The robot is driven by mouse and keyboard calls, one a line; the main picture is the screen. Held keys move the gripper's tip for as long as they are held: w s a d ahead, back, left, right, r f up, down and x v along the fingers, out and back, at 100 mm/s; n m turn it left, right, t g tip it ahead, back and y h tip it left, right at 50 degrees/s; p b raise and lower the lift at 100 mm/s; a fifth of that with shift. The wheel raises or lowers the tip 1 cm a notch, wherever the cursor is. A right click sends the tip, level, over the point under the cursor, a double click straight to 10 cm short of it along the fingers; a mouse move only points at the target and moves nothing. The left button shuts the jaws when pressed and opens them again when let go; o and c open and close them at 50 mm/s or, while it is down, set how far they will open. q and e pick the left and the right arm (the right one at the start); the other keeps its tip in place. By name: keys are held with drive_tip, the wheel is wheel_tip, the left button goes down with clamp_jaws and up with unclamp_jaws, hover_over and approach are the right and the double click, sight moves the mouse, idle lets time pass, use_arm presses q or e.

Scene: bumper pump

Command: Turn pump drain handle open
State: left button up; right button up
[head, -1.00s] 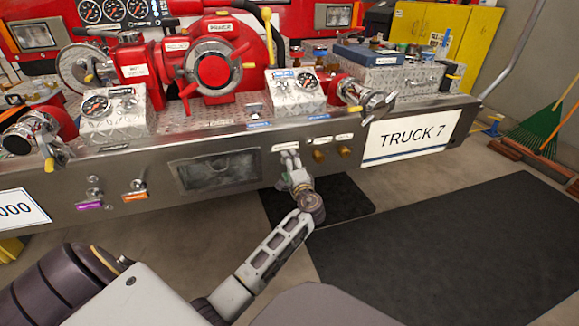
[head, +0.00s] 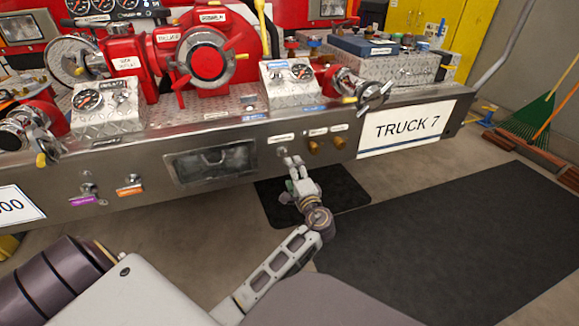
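The steel bumper panel (head: 227,128) carries several controls under small labels that I cannot read, so I cannot tell which is the pump drain handle. A small dark control (head: 283,151) sits just above my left gripper's fingertips. Two brass knobs (head: 313,147) (head: 340,142) are right of it. At left are handles with a purple tag (head: 83,200) and an orange tag (head: 130,190). My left gripper (head: 292,161) is in front of and below the small control, with its two fingers slightly apart and nothing seen between them. My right gripper is out of view.
The red pump (head: 208,62) and steel gauge boxes (head: 290,84) stand on the bumper top. A chrome-and-red valve (head: 360,90) sticks out above the TRUCK 7 plate (head: 407,132). Black mats (head: 440,245) lie on the floor.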

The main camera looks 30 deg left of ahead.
use_arm(q)
drive_tip(key=shift+v, duration=1.4)
